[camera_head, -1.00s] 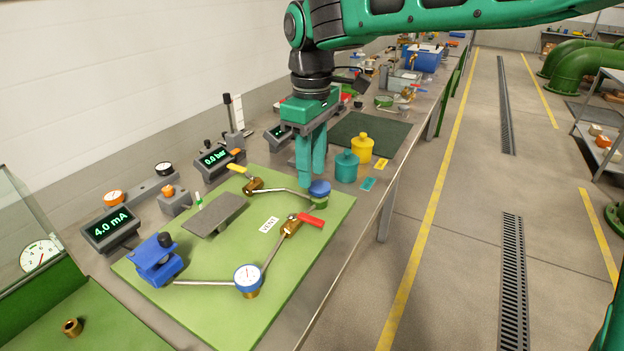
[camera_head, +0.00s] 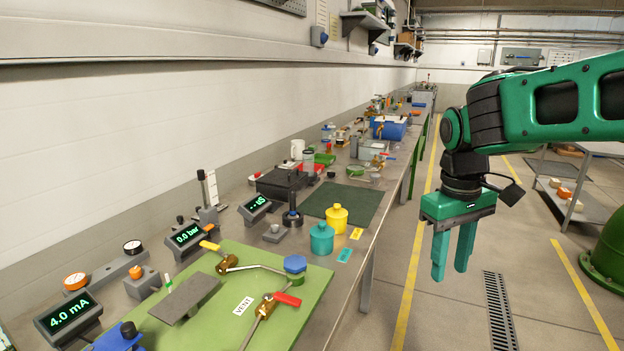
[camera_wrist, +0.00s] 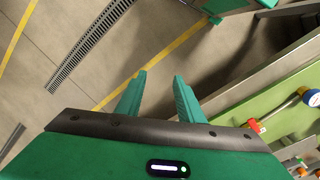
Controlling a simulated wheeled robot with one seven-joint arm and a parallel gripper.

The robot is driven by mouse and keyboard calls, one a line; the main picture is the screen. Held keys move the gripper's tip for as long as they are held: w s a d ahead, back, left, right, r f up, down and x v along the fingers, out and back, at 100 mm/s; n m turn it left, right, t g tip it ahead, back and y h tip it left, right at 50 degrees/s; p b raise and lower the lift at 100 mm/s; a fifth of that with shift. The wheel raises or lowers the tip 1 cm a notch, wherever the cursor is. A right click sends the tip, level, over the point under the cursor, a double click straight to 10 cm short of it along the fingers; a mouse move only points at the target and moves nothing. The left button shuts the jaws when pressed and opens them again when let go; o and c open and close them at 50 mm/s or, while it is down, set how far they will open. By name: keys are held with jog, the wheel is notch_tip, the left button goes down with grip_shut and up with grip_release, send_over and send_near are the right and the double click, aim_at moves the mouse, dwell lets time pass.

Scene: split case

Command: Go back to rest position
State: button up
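My gripper (camera_head: 450,278) is teal and hangs pointing down over the floor aisle, to the right of the workbench and clear of it. Its two fingers are apart with nothing between them. In the wrist view the fingers (camera_wrist: 158,85) also show apart, with bare floor beyond them. My arm reaches in from the right edge of the head view.
The workbench (camera_head: 352,275) runs away on the left. It carries a green board (camera_head: 222,318) with valves and a blue-capped part (camera_head: 295,265), a teal jar (camera_head: 321,239), a yellow jar (camera_head: 337,217) and digital readouts. The floor aisle is open; a green pipe (camera_head: 608,255) stands right.

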jog(key=s+d+f+m, duration=0.4)
jog(key=s+d, duration=0.3)
jog(key=s, duration=0.3)
jog(key=s+d+f+m+y, duration=0.1)
jog(key=s+d+f+m, duration=0.3)
jog(key=s, duration=0.7)
jog(key=d+m, duration=0.2)
jog(key=d, duration=0.2)
jog(key=shift+w+f, duration=0.2)
jog(key=shift+w, duration=0.45)
